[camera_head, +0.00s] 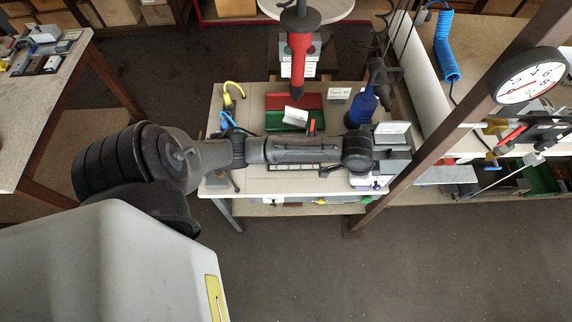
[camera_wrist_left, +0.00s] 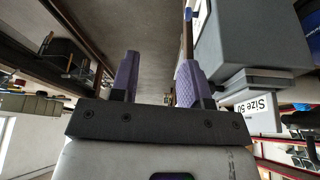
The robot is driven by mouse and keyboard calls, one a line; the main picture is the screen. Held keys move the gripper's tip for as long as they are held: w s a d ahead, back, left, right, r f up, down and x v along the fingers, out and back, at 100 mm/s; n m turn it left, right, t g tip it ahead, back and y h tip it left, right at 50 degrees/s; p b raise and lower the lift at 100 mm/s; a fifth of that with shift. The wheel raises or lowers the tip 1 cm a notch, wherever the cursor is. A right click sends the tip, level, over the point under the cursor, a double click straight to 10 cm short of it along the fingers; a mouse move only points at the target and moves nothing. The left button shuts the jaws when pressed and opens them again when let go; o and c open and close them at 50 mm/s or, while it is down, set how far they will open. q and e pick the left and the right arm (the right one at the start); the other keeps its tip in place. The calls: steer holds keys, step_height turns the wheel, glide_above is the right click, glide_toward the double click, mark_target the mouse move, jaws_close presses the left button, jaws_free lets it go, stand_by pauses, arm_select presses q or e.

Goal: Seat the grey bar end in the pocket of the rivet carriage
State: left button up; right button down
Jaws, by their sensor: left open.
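My left arm reaches in from the left over the workbench in the head view and hides part of it. Its fingers are not clear there. In the left wrist view my left gripper (camera_wrist_left: 155,72) is open, with nothing seen between its purple-padded fingers. A large grey block (camera_wrist_left: 245,38) stands beside the right finger, with a "Size 50" sign below it. Grey blocks (camera_head: 394,142) also show at the bench's right side in the head view. I cannot tell which part is the bar end or the rivet carriage. My right gripper is not in view.
A red tool (camera_head: 299,55) hangs above the back. A brown post (camera_head: 432,125) with a dial gauge (camera_head: 528,76) stands at the right. The front floor is clear.

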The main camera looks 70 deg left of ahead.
arm_select(q)
steer(key=s+d+f, duration=0.2)
steer(key=s+d, duration=0.1)
steer(key=s, duration=0.4)
steer(key=s+d+f, duration=0.2)
steer(key=s+d, duration=0.1)
steer(key=s, duration=0.3)
steer(key=s+a+r+n+y, duration=0.1)
steer(key=s+r+n, duration=0.1)
steer(key=s, duration=1)
steer(key=shift+a+n, duration=0.15)
steer(key=shift+n, duration=0.45)
steer(key=shift+r, duration=0.15)
step_height(320, 180, up, 12)
steer(key=p, duration=1.2)
steer(key=shift+r, duration=0.1)
